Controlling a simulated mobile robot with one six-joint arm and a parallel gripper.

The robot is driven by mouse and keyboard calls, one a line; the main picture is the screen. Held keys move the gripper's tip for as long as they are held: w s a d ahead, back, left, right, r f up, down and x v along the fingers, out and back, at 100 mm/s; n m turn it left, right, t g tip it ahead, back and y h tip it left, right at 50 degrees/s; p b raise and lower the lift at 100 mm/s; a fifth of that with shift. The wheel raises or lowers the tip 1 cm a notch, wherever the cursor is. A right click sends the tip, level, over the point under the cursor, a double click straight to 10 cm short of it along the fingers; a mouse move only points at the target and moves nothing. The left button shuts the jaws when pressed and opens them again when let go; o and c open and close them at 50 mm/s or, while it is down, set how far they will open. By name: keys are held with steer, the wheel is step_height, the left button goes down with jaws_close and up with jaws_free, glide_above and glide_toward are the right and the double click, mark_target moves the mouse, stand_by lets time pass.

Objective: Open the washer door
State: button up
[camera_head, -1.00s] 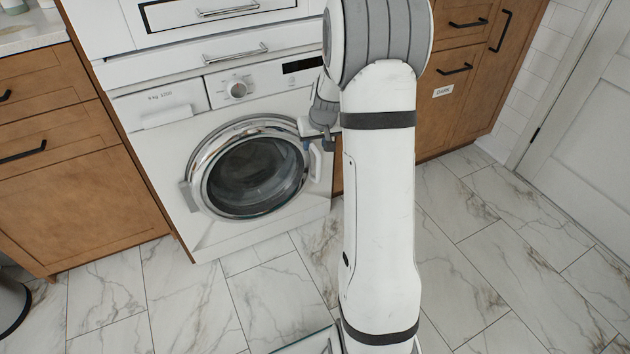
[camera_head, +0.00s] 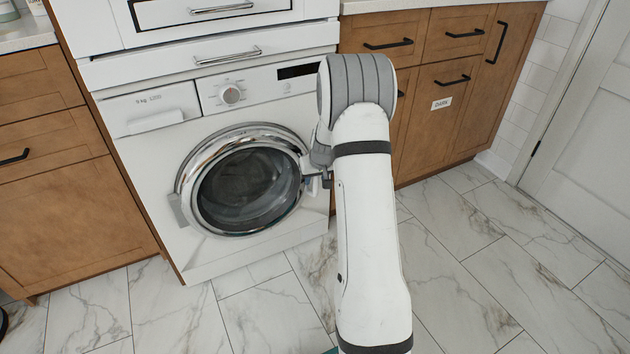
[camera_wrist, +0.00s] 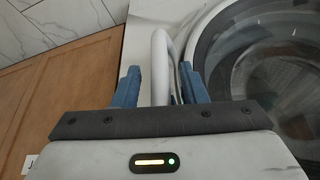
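The white washer (camera_head: 215,245) has a round door with a chrome ring (camera_head: 190,165) and dark glass (camera_head: 248,190). The door looks closed against the front; its hinge is on the left. Its white handle (camera_wrist: 160,65) is a loop at the door's right side, mostly hidden by my arm in the head view. My gripper (camera_head: 325,181) is at that handle. In the wrist view, the blue fingers of my gripper (camera_wrist: 160,85) stand on either side of the handle, apart, with gaps visible beside it. The washer door (camera_wrist: 215,45) is to the right there.
Wooden cabinets stand left (camera_head: 70,200) and right (camera_head: 440,105) of the washer. A drawer with a metal handle (camera_head: 228,56) is above it. The marble tile floor (camera_head: 480,270) in front is clear. A white door (camera_head: 590,150) is at the far right.

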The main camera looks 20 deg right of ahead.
steer(key=shift+c, duration=0.6)
jaws_close()
steer(key=shift+a, duration=0.1)
